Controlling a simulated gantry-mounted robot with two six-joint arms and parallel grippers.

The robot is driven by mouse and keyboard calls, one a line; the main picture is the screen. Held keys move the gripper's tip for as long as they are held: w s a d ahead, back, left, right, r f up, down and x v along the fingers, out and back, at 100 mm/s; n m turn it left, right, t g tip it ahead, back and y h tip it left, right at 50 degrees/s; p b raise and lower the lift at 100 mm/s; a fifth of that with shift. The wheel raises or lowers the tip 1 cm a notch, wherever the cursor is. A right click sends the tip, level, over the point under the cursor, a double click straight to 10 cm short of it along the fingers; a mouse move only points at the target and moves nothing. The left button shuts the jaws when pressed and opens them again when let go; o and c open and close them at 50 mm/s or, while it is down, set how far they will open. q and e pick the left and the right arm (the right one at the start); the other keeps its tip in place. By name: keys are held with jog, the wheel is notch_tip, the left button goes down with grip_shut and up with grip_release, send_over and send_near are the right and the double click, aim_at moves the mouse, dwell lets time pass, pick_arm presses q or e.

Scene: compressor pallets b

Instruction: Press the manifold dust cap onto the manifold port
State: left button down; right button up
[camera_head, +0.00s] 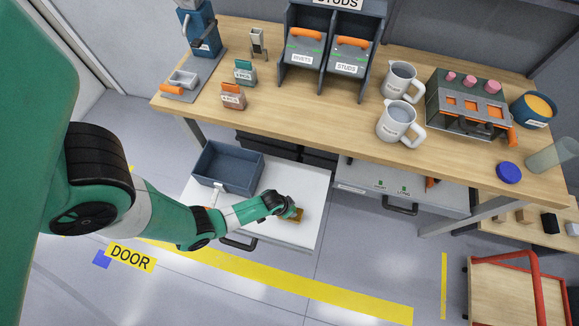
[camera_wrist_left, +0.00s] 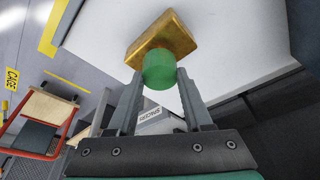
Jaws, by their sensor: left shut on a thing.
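The manifold is a gold-brown block (camera_wrist_left: 170,36) in the left wrist view, lying on a white surface. In the head view the block (camera_head: 298,215) is small and partly covered by my left gripper (camera_head: 284,205), over the pulled-out white drawer. A green cylindrical dust cap (camera_wrist_left: 158,70) is between the fingertips of my left gripper (camera_wrist_left: 158,82), which is shut on it. The cap lines up with a round gold collar on the block and appears against it; I cannot tell how far it is seated. My right gripper is in neither view.
The white drawer (camera_head: 300,237) holds a dark blue-grey bin (camera_head: 228,168). The wooden bench (camera_head: 330,118) above carries two mugs, stud and rivet bins, a grey-topped box and a blue lid (camera_head: 508,172). A red-framed cart (camera_head: 505,290) stands at lower right.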

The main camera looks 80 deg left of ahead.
pick_arm(q)
jog(key=shift+f, duration=0.15)
jog(key=shift+c, duration=1.2)
grip_release()
jog(key=p+v, duration=0.8)
jog(key=v, duration=0.3)
jog(key=shift+s+r, duration=0.2)
jog(key=shift+r, duration=0.15)
